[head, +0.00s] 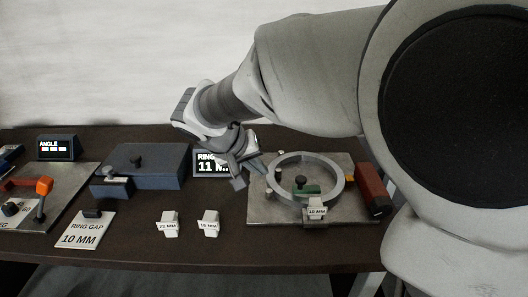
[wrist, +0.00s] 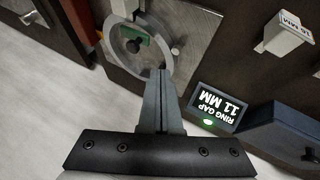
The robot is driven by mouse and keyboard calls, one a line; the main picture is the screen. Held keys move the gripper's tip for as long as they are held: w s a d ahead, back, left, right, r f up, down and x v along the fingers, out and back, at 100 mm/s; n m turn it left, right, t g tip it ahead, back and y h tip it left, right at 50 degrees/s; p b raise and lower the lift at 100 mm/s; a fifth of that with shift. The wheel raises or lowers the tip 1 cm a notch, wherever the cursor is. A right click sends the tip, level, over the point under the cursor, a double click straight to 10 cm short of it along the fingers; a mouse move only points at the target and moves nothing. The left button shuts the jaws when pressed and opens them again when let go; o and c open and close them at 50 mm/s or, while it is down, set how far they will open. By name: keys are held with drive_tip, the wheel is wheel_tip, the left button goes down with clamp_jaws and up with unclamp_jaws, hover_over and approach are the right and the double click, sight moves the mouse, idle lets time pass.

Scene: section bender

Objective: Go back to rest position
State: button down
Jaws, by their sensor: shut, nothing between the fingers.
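My gripper (head: 250,178) is in the air just left of the ring fixture, with its fingers pointing down. In the wrist view its two fingers (wrist: 161,75) are together with nothing between them. The grey metal ring (head: 338,183) lies on a metal plate (head: 262,210), with a green piece (head: 306,190) and a black knob inside it. A white block marked 10 MM (head: 317,209) stands at the ring's front edge; whether it sits in the gap is unclear. The ring also shows in the wrist view (wrist: 165,62), beyond my fingertips.
A display (wrist: 217,106) reads RING GAP 11 MM. Two white marked blocks (head: 168,224) (head: 208,224) stand on the dark table. A RING GAP 10 MM card (head: 84,232), a blue-grey box (head: 150,165) and an ANGLE display (head: 56,147) are left. A red-brown block (head: 371,188) is right.

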drive_tip(key=shift+s+a+r, duration=0.2)
drive_tip(key=shift+s+r, duration=0.05)
drive_tip(key=shift+r, duration=0.15)
drive_tip(key=s+d+r+y+p, duration=0.2)
drive_tip(key=s+d+r+p, duration=0.4)
drive_tip(key=s, duration=0.4)
drive_tip(key=s+d+r+m+y+p, duration=0.1)
drive_tip(key=s+d+r+p, duration=0.4)
drive_tip(key=s, duration=0.5)
wheel_tip(320, 180, up, 2)
drive_tip(key=d+y, duration=0.1)
drive_tip(key=d, duration=0.1)
drive_tip(key=shift+d+r+y+p, duration=0.25)
drive_tip(key=shift+d+y+p, duration=0.05)
drive_tip(key=shift+y+p, duration=0.1)
drive_tip(key=shift+s+d, duration=0.1)
drive_tip(key=shift+d, duration=0.05)
